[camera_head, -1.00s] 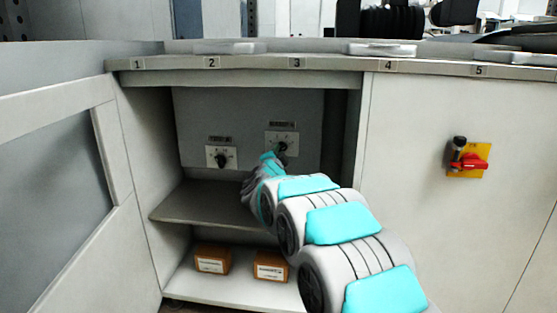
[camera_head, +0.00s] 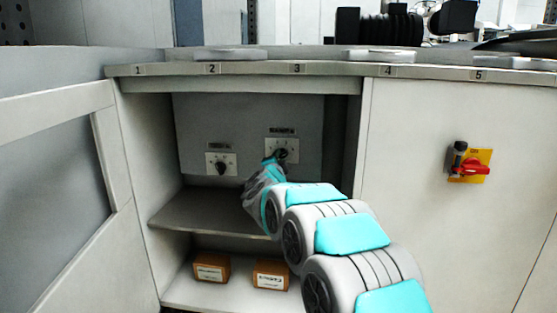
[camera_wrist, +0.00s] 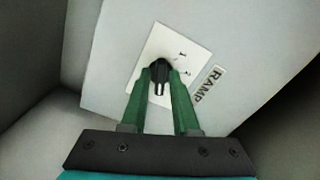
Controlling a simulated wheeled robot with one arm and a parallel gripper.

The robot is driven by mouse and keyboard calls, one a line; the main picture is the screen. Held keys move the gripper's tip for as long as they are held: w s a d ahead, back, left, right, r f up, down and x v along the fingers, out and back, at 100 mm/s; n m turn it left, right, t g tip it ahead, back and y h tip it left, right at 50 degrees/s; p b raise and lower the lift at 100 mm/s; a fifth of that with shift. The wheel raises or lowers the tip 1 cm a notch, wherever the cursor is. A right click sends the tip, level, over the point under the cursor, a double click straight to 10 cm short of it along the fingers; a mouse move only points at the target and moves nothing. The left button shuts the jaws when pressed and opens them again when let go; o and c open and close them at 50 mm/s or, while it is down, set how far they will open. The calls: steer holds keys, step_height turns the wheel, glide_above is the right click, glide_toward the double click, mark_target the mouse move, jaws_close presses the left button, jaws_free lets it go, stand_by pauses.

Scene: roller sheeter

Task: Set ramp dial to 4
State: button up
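The ramp dial is a black knob (camera_wrist: 161,69) on a white plate marked with small digits, beside a label reading RAMP (camera_wrist: 207,84). The plate appears tilted in the wrist view. In the head view, the right dial plate (camera_head: 273,144) is on the grey back panel, with its knob partly hidden by my gripper (camera_head: 277,158). In the wrist view, the two green fingers of my gripper (camera_wrist: 160,76) stand on either side of the knob and appear to touch it. I cannot read which digit the knob points at.
A second dial (camera_head: 221,164) is to the left on the same panel. A shelf (camera_head: 200,208) lies below, with two brown boxes (camera_head: 211,267) (camera_head: 271,274) at the bottom. The cabinet's side walls and top edge frame the opening. A red switch on a yellow plate (camera_head: 480,165) is on the right front.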

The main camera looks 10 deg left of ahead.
steer(key=shift+o, duration=1.1)
steer(key=shift+s, duration=0.15)
steer(key=s, duration=0.7)
steer(key=shift+s+a, duration=0.15)
steer(key=shift+s, duration=0.1)
